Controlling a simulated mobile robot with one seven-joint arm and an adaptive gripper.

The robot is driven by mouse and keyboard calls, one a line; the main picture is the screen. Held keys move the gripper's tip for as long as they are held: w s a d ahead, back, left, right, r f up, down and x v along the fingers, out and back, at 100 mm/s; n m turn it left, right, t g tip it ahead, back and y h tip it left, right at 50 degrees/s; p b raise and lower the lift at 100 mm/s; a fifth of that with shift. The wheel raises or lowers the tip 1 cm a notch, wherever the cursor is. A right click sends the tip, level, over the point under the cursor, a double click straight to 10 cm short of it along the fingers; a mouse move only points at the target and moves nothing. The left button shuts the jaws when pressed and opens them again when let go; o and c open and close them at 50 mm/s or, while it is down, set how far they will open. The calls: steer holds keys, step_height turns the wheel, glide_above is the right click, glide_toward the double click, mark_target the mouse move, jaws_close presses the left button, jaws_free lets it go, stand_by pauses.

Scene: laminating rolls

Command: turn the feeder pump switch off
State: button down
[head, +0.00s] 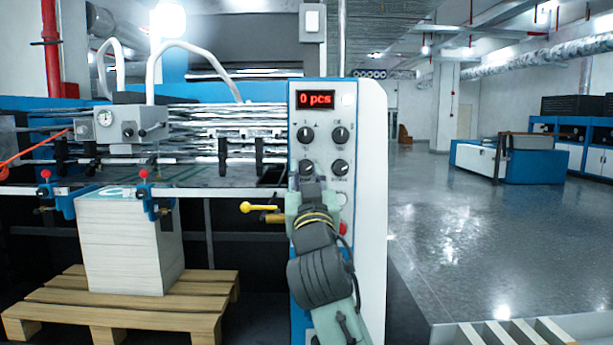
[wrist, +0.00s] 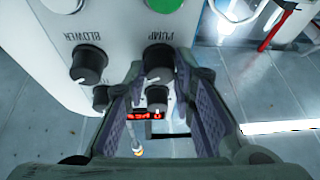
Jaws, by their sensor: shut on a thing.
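The feeder pump switch is a black rotary knob, the lower left of the knobs on the white control panel (head: 319,113). In the wrist view the pump knob (wrist: 157,54) shows under an upside-down PUMP label, between the tips of my fingers. In the head view the same pump knob (head: 306,165) shows just above my gripper (head: 307,181). My gripper is shut on this knob, one finger at each side. I cannot make out which way the knob points.
The blower knob (wrist: 89,65) sits close beside the pump knob. Two more knobs are above it on the panel, below a red display (head: 316,99) reading 0 pcs. A yellow-tipped lever (head: 257,207) juts out left of my arm. Open floor (head: 450,240) lies to the right.

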steer(key=shift+n, duration=0.4)
steer(key=n+y, duration=0.1)
steer(key=n, duration=0.1)
steer(key=n+g+y, duration=0.1)
steer(key=n, duration=0.2)
steer(key=n+y, duration=0.1)
steer(key=n, duration=0.1)
steer(key=shift+d+r+n+g+y, duration=0.2)
steer(key=shift+d+n+g+y, duration=0.1)
steer(key=shift+g, duration=0.1)
steer(key=n+g+y, duration=0.1)
steer(key=n, duration=0.2)
steer(key=n+g, duration=0.1)
steer(key=n, duration=0.2)
steer(key=shift+r+n+y, duration=0.15)
steer(key=shift+n+y, duration=0.25)
steer(key=shift+n+g, duration=0.3)
steer(key=c, duration=1.3)
jaws_free()
steer(key=shift+c, duration=0.2)
steer(key=shift+s, duration=0.15)
steer(key=v, duration=1.1)
steer(key=shift+s, duration=0.4)
